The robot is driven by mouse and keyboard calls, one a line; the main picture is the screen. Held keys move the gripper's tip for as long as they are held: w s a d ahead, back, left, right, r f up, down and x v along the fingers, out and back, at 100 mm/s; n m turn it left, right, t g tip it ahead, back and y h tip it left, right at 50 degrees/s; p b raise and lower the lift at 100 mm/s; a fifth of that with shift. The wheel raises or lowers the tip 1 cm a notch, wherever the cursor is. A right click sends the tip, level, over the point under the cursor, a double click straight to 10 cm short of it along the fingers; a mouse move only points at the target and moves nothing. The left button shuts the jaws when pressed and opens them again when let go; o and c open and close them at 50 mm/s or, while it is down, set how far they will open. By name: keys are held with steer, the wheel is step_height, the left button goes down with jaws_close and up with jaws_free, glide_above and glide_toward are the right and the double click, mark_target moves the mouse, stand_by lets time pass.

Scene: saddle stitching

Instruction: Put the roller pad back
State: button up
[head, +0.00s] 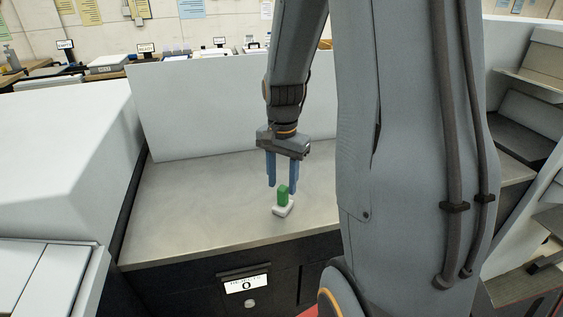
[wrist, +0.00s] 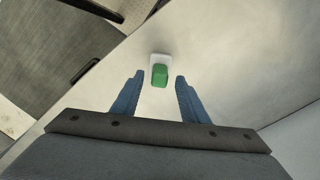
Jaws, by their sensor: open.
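The roller pad is a small green block (head: 283,193) on a white base (head: 283,209). It sits on the grey worktop near its front edge in the head view. In the wrist view the green block (wrist: 159,76) and white base (wrist: 160,57) lie just beyond the fingertips, centred between them. My gripper (head: 282,190) points down above the worktop with its blue fingers apart and nothing between them. The fingers also show in the wrist view (wrist: 159,76), one on each side of the green block's line. I cannot tell whether either finger touches it.
The grey worktop (head: 190,205) is otherwise clear. A pale upright panel (head: 200,105) closes its back. A white machine housing (head: 65,150) stands at the left, and stepped trays (head: 525,100) stand at the right. A drawer front with a label (head: 243,284) is below the front edge.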

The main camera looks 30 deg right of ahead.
step_height(320, 180, up, 8)
steer(key=b, duration=0.2)
steer(key=s+a+f+n+t, duration=0.1)
steer(key=s+a+f+n, duration=0.2)
steer(key=a+n, duration=0.3)
steer(key=s+a+f+n, duration=0.4)
steer(key=a+n, duration=0.2)
steer(key=a, duration=0.1)
steer(key=shift+s+f+t, duration=0.2)
steer(key=shift+f+t, duration=0.1)
steer(key=shift+t, duration=0.1)
step_height(320, 180, down, 2)
steer(key=shift+f+b, duration=0.15)
steer(key=shift+b, duration=0.75)
